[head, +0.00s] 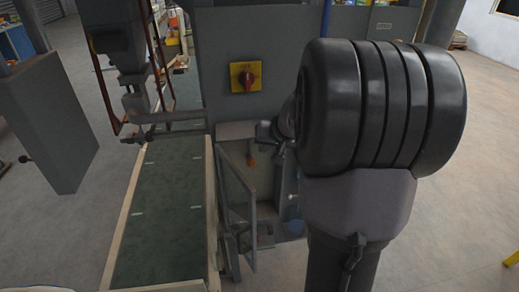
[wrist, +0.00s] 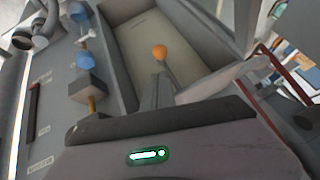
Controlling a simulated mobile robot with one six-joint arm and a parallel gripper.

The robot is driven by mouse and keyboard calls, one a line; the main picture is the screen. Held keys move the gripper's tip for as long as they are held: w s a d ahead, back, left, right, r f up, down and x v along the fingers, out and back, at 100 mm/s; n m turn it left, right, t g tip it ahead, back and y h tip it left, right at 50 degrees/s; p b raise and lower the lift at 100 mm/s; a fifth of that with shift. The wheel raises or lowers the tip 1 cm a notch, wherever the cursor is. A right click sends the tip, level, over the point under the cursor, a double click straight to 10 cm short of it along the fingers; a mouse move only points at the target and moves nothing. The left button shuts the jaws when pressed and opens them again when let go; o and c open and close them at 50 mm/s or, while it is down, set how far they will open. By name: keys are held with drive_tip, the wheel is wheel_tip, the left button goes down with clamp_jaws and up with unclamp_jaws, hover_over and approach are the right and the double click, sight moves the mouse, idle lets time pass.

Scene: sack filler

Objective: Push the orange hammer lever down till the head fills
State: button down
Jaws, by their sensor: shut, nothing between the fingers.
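The orange knob of the hammer lever (wrist: 159,52) shows in the wrist view just past the tips of my gripper (wrist: 160,70), in front of a pale recessed panel. I cannot tell whether the fingers touch it. My gripper is shut and empty. In the head view, a small orange part (head: 251,160) shows just below my gripper (head: 262,130), at the machine's front. My arm's large dark joint covers the area to the right. The rest of the lever and the filling head's contents cannot be made out.
A green conveyor belt (head: 165,215) with pale side rails runs at the left. A clear hinged panel (head: 237,195) stands beside it. A red switch on a yellow plate (head: 246,77) is on the cabinet. Blue knobs (wrist: 86,60) lie left in the wrist view.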

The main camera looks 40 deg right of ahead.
sight(250, 159)
drive_tip(key=b+x, duration=0.1)
drive_tip(key=x, duration=0.7)
drive_tip(key=shift+w+f, duration=0.15)
drive_tip(key=shift+f, duration=0.05)
